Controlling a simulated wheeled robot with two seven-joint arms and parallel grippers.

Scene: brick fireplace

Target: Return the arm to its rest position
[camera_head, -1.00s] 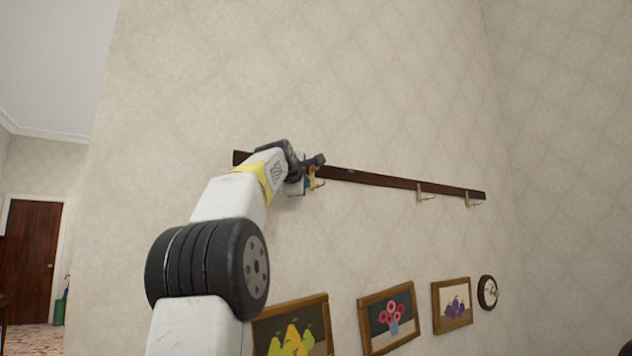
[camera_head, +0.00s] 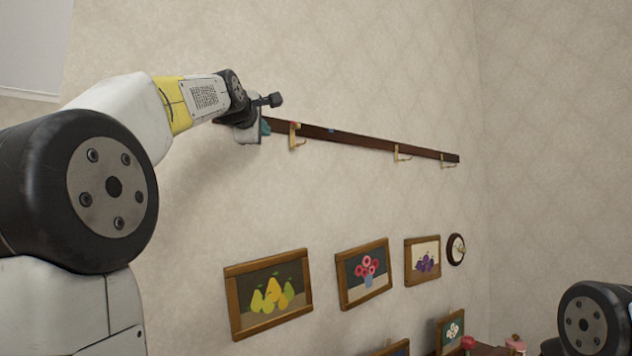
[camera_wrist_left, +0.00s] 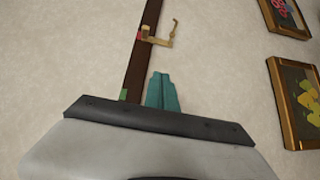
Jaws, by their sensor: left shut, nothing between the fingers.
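My left arm (camera_head: 125,105) comes in from the left of the head view, raised in front of the wall. My left gripper (camera_head: 265,127) is at the left end of the dark wooden rail, with its teal fingers partly hidden behind the wrist. In the left wrist view the teal fingers (camera_wrist_left: 162,92) are together with nothing between them, apart from the brass hook (camera_wrist_left: 157,37). Of my right arm only a black joint (camera_head: 594,320) shows at the bottom right of the head view; its gripper is out of frame.
The rail (camera_head: 350,137) with several brass hooks runs along the wall. Below hang a pear picture (camera_head: 268,294), a flower picture (camera_head: 364,273), a plum picture (camera_head: 422,260) and a round clock (camera_head: 456,249). The wall between rail and pictures is bare.

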